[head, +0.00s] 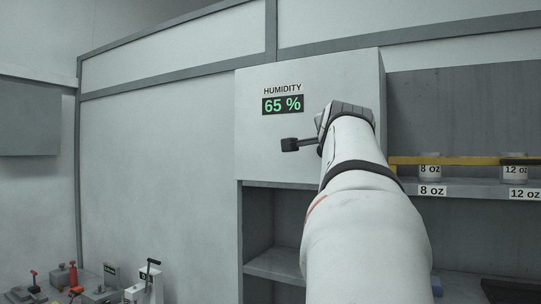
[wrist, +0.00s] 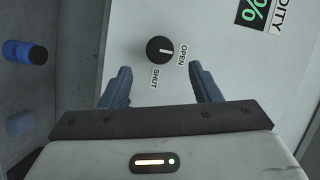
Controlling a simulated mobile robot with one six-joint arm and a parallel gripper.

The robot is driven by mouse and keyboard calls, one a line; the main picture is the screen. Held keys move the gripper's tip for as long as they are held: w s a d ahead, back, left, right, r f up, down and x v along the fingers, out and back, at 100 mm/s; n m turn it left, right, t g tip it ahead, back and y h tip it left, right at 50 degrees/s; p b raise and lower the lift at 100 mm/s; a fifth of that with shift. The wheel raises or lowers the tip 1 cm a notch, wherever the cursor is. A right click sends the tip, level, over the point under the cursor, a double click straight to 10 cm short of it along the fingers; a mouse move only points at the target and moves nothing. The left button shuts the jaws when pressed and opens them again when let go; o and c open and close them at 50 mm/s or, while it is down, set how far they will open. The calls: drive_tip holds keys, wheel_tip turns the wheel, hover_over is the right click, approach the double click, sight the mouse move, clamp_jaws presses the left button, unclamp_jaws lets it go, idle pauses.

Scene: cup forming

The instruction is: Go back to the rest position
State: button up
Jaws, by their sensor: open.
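My gripper (wrist: 160,68) is open and empty in the wrist view, its two dark fingers spread apart. A round black knob (wrist: 159,50) on the white cabinet face shows just beyond the gap between the fingertips, and neither finger touches it. Its white mark points toward the OPEN label (wrist: 183,52); the SHUT label (wrist: 155,77) is at another side. In the head view my arm reaches up toward the white cabinet (head: 265,145), whose humidity display (head: 283,104) reads 65 %.
A shelf at right holds cups labelled 8 oz (head: 430,170) and 12 oz (head: 515,170) behind a yellow bar (head: 460,160). A blue cylinder (wrist: 25,52) lies to the left in the wrist view. Several tools (head: 73,275) stand at lower left. The wall left of the cabinet is clear.

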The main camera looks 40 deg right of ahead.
drive_tip(key=shift+s+a, duration=0.45)
drive_tip(key=shift+s, duration=0.05)
drive_tip(key=w+a+f+n+g+y, duration=0.15)
drive_tip(key=a+f+n+y, duration=0.35)
drive_tip(key=a+f, duration=0.55)
drive_tip(key=w+a+f+n+g+y, duration=0.1)
drive_tip(key=w+a+f+n+y, duration=0.2)
drive_tip(key=a+f+n, duration=0.75)
drive_tip(key=s+a+f+n+g+y, duration=0.1)
drive_tip(key=s+a+f, duration=0.3)
drive_tip(key=f, duration=0.5)
drive_tip(key=s+a+f+n+g+y, duration=0.1)
drive_tip(key=s+a+f+n+g, duration=0.2)
drive_tip(key=f, duration=0.6)
drive_tip(key=s+a+f+n+g+y, duration=0.1)
drive_tip(key=s+a+f+n, duration=0.3)
drive_tip(key=f, duration=0.6)
drive_tip(key=s+a+g, duration=0.1)
drive_tip(key=s+a, duration=0.1)
drive_tip(key=s, duration=0.1)
drive_tip(key=shift+g, duration=0.35)
drive_tip(key=shift+c, duration=0.5)
